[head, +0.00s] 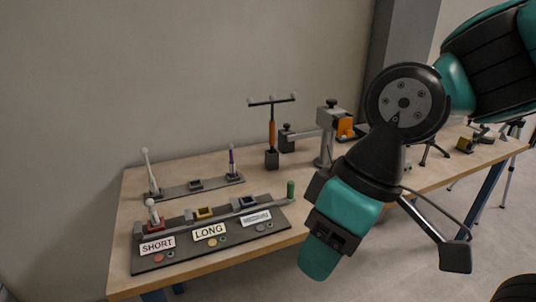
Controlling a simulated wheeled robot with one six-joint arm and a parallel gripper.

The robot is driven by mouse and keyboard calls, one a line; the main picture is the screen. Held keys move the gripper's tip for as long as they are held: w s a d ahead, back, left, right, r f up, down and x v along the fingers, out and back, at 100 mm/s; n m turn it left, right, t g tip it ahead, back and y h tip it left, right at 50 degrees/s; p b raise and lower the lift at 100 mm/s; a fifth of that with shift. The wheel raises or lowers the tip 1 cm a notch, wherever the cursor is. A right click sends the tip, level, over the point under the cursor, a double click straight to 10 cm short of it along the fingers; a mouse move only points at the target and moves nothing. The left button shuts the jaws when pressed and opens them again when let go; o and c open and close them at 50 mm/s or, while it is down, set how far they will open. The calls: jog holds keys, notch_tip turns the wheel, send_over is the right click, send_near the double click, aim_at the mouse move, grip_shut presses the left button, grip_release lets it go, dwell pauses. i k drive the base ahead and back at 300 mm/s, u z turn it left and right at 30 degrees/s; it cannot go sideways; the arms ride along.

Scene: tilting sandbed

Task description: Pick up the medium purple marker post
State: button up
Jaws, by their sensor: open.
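A thin purple marker post (232,160) stands upright at the right end of a dark rack strip (187,191) on the table's left half. A white knob tops it. Its foot is in a dark holder, and I cannot make out how deep it sits. My gripper (322,258) hangs at the lower end of my teal and black arm, in front of the table's near edge. It is open, well to the right of the post and apart from it. Its separate fingers are hard to make out.
A white post (150,171) stands at the strip's left end. An orange-handled T-shaped tool (272,133) and a grey clamp stand (326,148) stand behind, to the right.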

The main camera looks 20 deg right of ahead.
aim_at(232, 173)
jog(key=i, duration=1.25)
jog(key=u, duration=0.7)
